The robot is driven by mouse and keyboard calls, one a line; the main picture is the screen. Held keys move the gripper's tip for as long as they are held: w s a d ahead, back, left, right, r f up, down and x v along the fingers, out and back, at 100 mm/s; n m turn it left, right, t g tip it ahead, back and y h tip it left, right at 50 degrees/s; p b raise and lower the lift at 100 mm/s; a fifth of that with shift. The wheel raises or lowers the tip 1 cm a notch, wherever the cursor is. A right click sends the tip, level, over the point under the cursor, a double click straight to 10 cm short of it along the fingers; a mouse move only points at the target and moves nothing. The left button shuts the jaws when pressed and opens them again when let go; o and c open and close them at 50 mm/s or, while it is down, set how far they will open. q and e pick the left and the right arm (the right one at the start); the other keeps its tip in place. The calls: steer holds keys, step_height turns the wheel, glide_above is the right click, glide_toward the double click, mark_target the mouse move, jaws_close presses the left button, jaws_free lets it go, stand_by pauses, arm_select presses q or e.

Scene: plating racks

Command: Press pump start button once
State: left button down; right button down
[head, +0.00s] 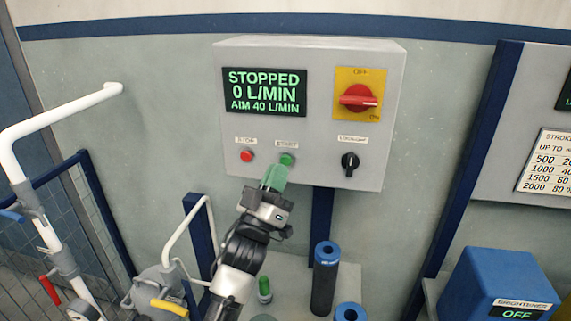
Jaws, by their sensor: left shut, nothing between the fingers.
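The grey control box (225,115) hangs on the wall. Its display (265,91) reads STOPPED, 0 L/MIN, AIM 40 L/MIN. The green start button (288,160) sits on the lower front of the box under a small label. A red button (247,156) is to its left. My left gripper (275,176) has green fingers, is shut and empty, and points up at the start button. Its tips are at or just below the button; I cannot tell whether they touch. My right gripper is not in view.
A red rotary switch (358,97) on a yellow plate and a black knob (350,162) are on the box's right side. Dark blue-topped cylinders (325,280) stand below. A white pipe (60,118) is at left, a blue brightener unit (497,280) at lower right.

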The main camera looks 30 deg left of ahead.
arm_select(q)
steer(key=shift+w+a, duration=0.15)
steer(key=shift+w, duration=0.55)
stand_by(1.5)
steer(key=shift+w, duration=0.1)
steer(key=shift+w+a, duration=0.15)
steer(key=shift+w, duration=0.15)
steer(key=shift+w+a, duration=0.1)
steer(key=shift+w, duration=0.35)
stand_by(0.7)
steer(key=shift+s, duration=0.2)
steer(key=shift+s+d, duration=0.25)
steer(key=shift+s, duration=0.45)
